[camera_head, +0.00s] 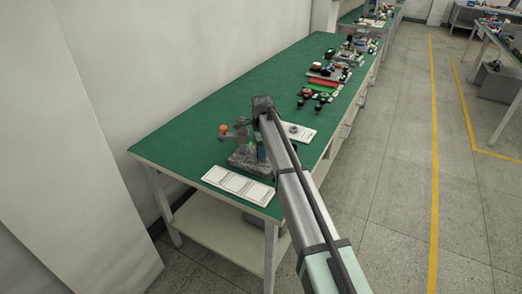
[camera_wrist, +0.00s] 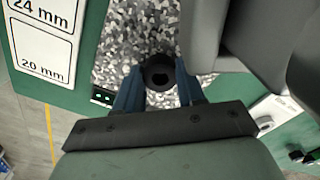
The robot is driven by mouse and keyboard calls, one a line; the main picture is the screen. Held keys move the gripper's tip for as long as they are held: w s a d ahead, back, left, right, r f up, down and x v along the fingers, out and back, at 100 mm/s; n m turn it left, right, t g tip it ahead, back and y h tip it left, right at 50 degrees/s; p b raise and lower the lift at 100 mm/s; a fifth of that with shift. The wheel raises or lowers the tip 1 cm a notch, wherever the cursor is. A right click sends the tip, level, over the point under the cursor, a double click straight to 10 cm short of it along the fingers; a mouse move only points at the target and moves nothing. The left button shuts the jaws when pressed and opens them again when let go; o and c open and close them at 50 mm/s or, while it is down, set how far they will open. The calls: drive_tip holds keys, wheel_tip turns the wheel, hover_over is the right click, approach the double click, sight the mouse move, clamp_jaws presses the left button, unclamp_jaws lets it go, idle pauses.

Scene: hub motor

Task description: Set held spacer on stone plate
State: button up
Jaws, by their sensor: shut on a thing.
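My gripper (camera_wrist: 158,84), with two blue fingers, is shut on the spacer (camera_wrist: 160,68), a dark ring with a hole, in the wrist view. The speckled black-and-white stone plate (camera_wrist: 125,40) lies behind and below the spacer. I cannot tell whether the spacer touches the plate. In the head view the stone plate (camera_head: 241,161) stands near the front end of the green bench, partly covered by my arm. The spacer and fingertips cannot be made out there.
A grey stand with an orange knob (camera_head: 224,128) rises at the plate. A white size card (camera_head: 238,185) lies in front, marked 24 mm and 20 mm in the wrist view (camera_wrist: 43,36). Another white card (camera_head: 298,132) lies to the right. Several parts lie farther back.

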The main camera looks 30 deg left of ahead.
drive_tip(key=shift+f, duration=0.25)
idle(0.6)
drive_tip(key=o, duration=1.5)
drive_tip(key=shift+o, duration=0.2)
drive_tip(key=shift+r, duration=3.5)
